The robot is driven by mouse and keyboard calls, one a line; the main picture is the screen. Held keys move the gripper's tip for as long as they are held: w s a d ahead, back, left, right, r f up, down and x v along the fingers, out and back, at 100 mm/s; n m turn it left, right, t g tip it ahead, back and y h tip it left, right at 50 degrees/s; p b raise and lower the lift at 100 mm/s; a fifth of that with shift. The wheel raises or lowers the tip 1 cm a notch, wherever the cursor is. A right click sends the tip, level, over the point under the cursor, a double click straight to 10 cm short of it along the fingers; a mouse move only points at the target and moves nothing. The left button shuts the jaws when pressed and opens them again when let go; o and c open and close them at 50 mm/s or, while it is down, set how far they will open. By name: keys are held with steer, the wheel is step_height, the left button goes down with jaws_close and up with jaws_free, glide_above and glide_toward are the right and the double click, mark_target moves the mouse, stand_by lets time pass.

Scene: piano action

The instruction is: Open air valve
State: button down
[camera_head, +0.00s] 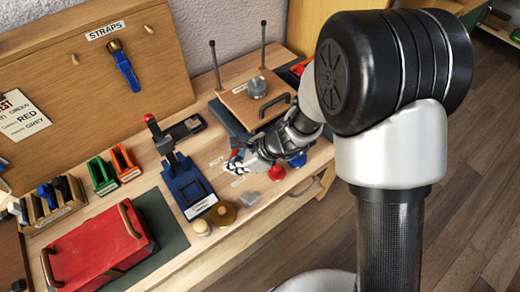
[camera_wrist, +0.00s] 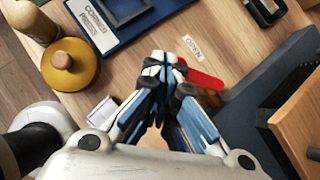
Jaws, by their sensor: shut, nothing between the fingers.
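A red lever (camera_wrist: 203,80), which looks like the air valve's handle, shows in the wrist view just right of my fingertips. Its inner end and the valve body are hidden behind my fingers. A small white label (camera_wrist: 192,46), apparently reading OPEN, lies on the bench just beyond it. My gripper (camera_wrist: 166,68) is shut with its fingertips together and nothing between them. I cannot tell whether it touches the lever. In the head view my gripper (camera_head: 238,165) is low over the bench, and it hides most of the valve.
A blue corner press (camera_head: 190,187) and a yellow round knob (camera_wrist: 70,64) stand to the left. A red knob (camera_head: 277,172) sits near the bench's front edge. A wooden-topped press (camera_head: 257,98) with two upright rods stands behind. A red box (camera_head: 92,250) is at front left.

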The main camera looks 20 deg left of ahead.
steer(key=shift+w, duration=0.1)
steer(key=shift+w+r+p, duration=0.1)
steer(key=shift+w+p, duration=0.3)
steer(key=shift+w, duration=0.45)
steer(key=shift+s, duration=0.1)
